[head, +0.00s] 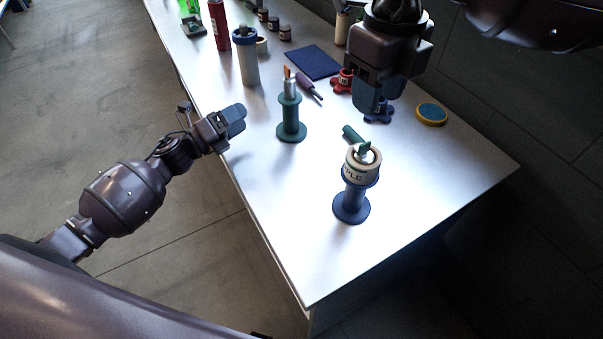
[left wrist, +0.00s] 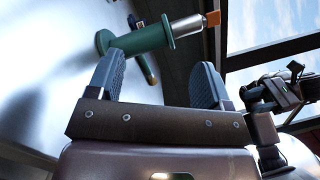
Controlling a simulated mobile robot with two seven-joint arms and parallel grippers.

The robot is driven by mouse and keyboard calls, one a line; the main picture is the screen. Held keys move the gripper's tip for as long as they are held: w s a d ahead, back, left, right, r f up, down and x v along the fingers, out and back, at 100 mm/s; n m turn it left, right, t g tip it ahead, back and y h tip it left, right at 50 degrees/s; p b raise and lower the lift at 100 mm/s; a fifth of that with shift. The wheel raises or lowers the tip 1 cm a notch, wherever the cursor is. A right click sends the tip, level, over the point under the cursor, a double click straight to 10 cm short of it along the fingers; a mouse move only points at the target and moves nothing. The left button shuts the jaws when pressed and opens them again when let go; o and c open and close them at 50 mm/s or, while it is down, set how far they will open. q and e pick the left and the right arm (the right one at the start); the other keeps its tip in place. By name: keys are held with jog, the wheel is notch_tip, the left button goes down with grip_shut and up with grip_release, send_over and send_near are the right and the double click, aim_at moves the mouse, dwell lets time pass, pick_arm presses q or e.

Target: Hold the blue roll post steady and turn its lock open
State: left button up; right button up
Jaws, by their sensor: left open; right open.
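The blue roll post (head: 350,208) stands upright near the table's front end, with a cream lettered roll (head: 357,170) around its top. A green lock piece (head: 364,151) sits on top of the roll; its exact setting is hard to tell. My left gripper (head: 236,119) is open and empty at the table's left edge, well apart from the blue post. It also shows open in the left wrist view (left wrist: 158,75), where the blue post is not visible. My right gripper (head: 370,98) points down above the table behind the blue post; it is open, with its fingers overlapping in the view.
A green post (head: 290,118) stands between my left gripper and the blue post; it also shows in the left wrist view (left wrist: 145,41).

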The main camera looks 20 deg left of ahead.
aim_at(354, 187)
pick_arm(q)
jog(key=s+d+m+g+h, duration=0.1)
jog(key=d+m+g+h, duration=0.1)
jog(key=d+m, duration=0.1)
jog(key=s+d+m+g+h, duration=0.1)
jog(key=s+d+m+g, duration=0.1)
jog(key=d+m, duration=0.2)
jog(key=s+d+m+g+h, duration=0.1)
jog(key=d+m+g+h, duration=0.1)
jog(key=d+m+g, duration=0.1)
jog(key=shift+s+d+m+h, duration=0.25)
jog(key=shift+d+m, duration=0.3)
jog(key=shift+m, duration=0.45)
jog(key=s+d+m+g, duration=0.2)
jog(key=m, duration=0.1)
jog(key=s+d+f+m+g, duration=0.1)
jog(key=s+d+m+g, duration=0.1)
jog(key=d+m+g, duration=0.1)
jog(key=s+d+m+g, duration=0.2)
jog(key=m+g, duration=0.1)
jog(key=m, duration=0.1)
jog(key=shift+d+f+m+h, duration=0.35)
jog(key=shift+m, duration=0.05)
jog(key=d, duration=1)
jog(key=shift+d, duration=0.25)
jog(key=c, duration=1.3)
